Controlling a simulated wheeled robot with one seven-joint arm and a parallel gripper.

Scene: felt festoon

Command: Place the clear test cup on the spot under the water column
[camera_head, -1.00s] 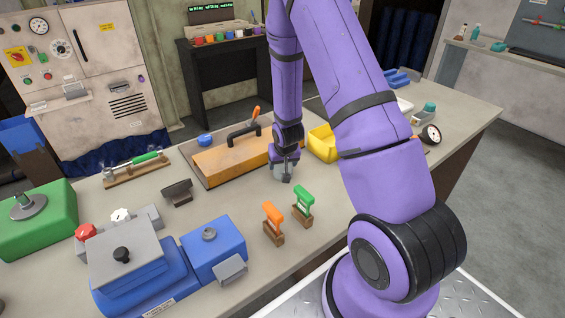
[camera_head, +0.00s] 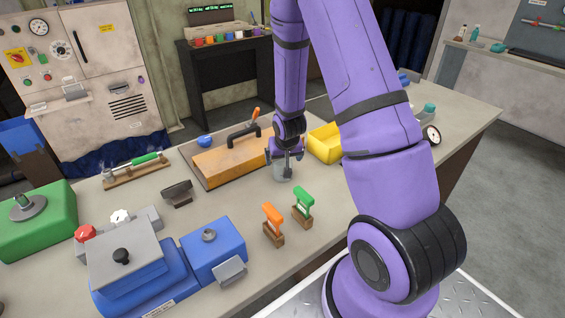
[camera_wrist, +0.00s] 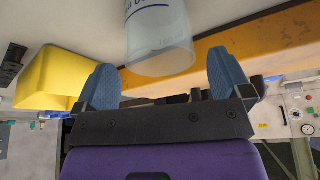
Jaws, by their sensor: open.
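The clear test cup (camera_head: 282,173) stands upright on the workbench in front of the wooden block, with a greyish see-through wall. In the wrist view the cup (camera_wrist: 158,35) shows at the top centre, with markings on its wall. My gripper (camera_head: 284,154) is just above the cup, pointing down. In the wrist view its two blue fingers are spread wide with a gap on both sides of the cup, and nothing is gripped. I cannot pick out the water column or the spot under it.
The wooden block with a black handle (camera_head: 233,162) lies behind the cup. A yellow bin (camera_head: 326,146) is close on the right. Orange (camera_head: 273,222) and green (camera_head: 303,205) handled tools stand in front. A blue machine (camera_head: 150,275) fills the front left.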

